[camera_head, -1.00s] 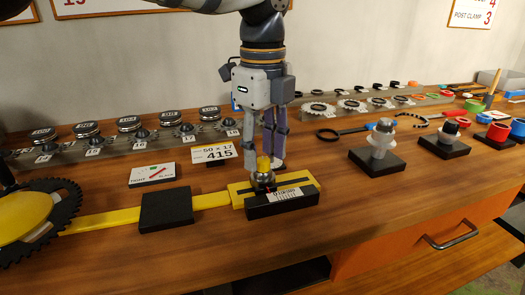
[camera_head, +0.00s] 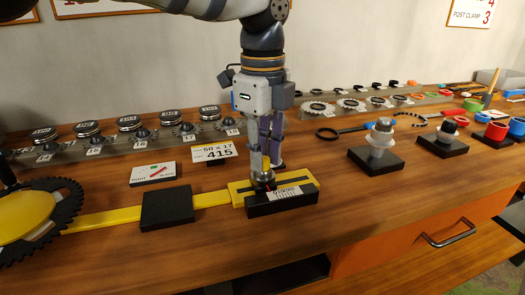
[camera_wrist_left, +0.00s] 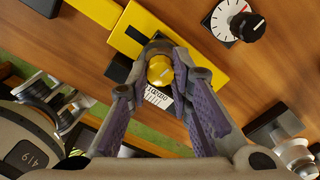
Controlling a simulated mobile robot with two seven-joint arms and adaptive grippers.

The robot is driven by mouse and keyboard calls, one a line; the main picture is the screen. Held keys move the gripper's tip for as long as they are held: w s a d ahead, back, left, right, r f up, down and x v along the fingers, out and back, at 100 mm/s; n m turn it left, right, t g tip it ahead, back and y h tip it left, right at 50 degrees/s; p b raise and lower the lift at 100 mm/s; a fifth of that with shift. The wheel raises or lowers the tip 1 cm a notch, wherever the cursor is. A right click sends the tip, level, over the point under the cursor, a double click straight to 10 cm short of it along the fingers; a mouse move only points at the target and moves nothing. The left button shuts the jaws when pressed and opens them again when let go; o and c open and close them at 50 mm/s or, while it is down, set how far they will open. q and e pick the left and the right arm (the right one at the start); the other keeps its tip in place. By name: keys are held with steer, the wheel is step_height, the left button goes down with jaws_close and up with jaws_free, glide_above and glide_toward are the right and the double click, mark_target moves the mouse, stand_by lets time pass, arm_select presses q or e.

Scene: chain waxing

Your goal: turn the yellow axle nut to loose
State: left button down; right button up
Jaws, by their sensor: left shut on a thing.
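The yellow axle nut (camera_wrist_left: 160,71) sits on the yellow bar (camera_wrist_left: 150,28) by a black block (camera_head: 282,202) with a white scale label. In the wrist view my left gripper (camera_wrist_left: 164,62) has its fingertips on both sides of the nut and is shut on it. A grey round collar (camera_head: 262,181) shows just below the fingertips. My right gripper is not in view.
A black block (camera_head: 167,208) and a toothed chainring (camera_head: 65,204) are to the left. A grey-white hub on a black stand (camera_head: 376,162) is to the right. A dial with a black knob (camera_wrist_left: 247,26) shows in the wrist view.

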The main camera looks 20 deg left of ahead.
arm_select(q)
steer(key=n, duration=0.5)
steer(key=shift+n, duration=2.3)
steer(key=c, duration=1.4)
jaws_free()
steer(key=shift+r, duration=0.1)
step_height(320, 180, up, 12)
steer(key=shift+f, duration=0.1)
